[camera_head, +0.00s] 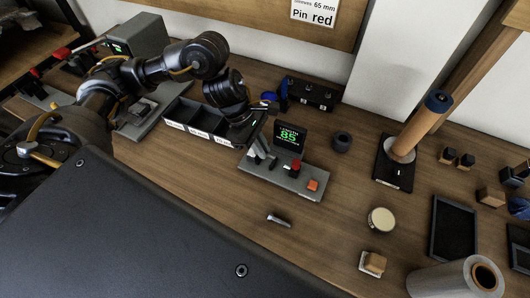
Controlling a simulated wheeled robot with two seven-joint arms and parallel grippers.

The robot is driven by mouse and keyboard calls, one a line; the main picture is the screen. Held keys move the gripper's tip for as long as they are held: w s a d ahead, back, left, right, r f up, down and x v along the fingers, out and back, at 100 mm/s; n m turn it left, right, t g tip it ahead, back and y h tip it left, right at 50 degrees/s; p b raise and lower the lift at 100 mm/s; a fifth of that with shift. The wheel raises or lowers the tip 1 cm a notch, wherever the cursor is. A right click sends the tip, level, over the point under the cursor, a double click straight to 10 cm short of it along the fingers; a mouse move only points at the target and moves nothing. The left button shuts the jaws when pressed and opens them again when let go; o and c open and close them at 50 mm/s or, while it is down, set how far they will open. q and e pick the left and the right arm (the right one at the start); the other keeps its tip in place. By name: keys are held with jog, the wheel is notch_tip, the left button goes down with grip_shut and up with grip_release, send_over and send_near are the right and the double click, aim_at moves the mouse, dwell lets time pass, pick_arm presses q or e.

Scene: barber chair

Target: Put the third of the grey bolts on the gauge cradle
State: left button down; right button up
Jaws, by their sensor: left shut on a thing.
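The gauge (283,180) is a grey block with a dark display showing green figures that look like 85. A red and an orange button sit at its right end. Its cradle (262,160) is at the left end, below the display. My left gripper (256,146) reaches down over the cradle and is shut on what seems to be a grey bolt, mostly hidden by the fingers. I cannot tell whether that bolt touches the cradle. Another grey bolt (279,219) lies on the bench in front of the gauge. My right gripper is not in view.
A black labelled bin (196,122) with compartments stands left of the gauge, partly behind my arm. A black box (311,94) is behind it. A dark round knob (341,142) and a wooden post on a black base (390,172) stand right. Bench around the loose bolt is clear.

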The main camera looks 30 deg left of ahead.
aim_at(271, 164)
pick_arm(q)
jog(key=shift+w+f, duration=0.7)
jog(key=shift+f, duration=0.1)
jog(key=shift+w+f+p, duration=0.15)
jog(key=shift+f+p, duration=0.25)
jog(key=shift+f, duration=1.4)
jog(key=c, duration=2)
grip_release()
jog(key=shift+f, duration=0.1)
jog(key=o, duration=0.5)
